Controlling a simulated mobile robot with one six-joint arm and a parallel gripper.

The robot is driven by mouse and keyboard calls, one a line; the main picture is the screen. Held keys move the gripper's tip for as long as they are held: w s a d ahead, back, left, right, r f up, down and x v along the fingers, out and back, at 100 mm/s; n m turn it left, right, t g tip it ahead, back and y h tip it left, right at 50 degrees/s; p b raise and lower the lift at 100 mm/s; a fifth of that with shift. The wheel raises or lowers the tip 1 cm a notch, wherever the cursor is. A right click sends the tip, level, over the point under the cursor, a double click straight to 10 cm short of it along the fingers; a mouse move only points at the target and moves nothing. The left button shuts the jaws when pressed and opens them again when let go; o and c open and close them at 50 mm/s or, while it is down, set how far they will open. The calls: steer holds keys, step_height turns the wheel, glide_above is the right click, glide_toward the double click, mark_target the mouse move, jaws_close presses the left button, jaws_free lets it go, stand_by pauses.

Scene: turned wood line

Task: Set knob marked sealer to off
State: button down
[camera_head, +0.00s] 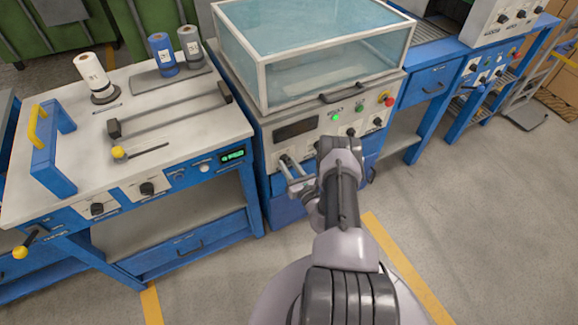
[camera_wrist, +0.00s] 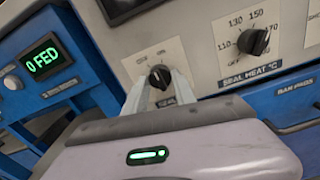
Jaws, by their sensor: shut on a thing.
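A black round knob (camera_wrist: 160,76) on a pale plate shows in the wrist view, on the front panel of the blue and grey machine (camera_head: 262,115). My gripper (camera_head: 287,162) reaches this panel at its lower left. In the wrist view its two pale fingers (camera_wrist: 160,88) stand on either side of the knob and are shut on it. Small print sits above the knob, too small to read surely. The knob's exact pointer direction is unclear.
A second knob (camera_wrist: 254,40), marked SEAL HEAT °C, is just right. The machine has a clear lid (camera_head: 315,45), a dark display (camera_head: 296,128) and a red button (camera_head: 386,98). The left bench (camera_head: 70,165) has a green "0 FED" display (camera_wrist: 45,61). Open floor (camera_head: 480,210) lies right.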

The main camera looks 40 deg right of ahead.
steer(key=n, duration=0.5)
steer(key=shift+n, duration=0.3)
stand_by(0.4)
steer(key=c, duration=1)
jaws_free()
steer(key=shift+s, duration=0.1)
steer(key=p+v, duration=0.5)
steer(key=v, duration=1.2)
steer(key=shift+s+a+p, duration=0.1)
steer(key=shift+a+p, duration=0.05)
steer(key=shift+p, duration=0.2)
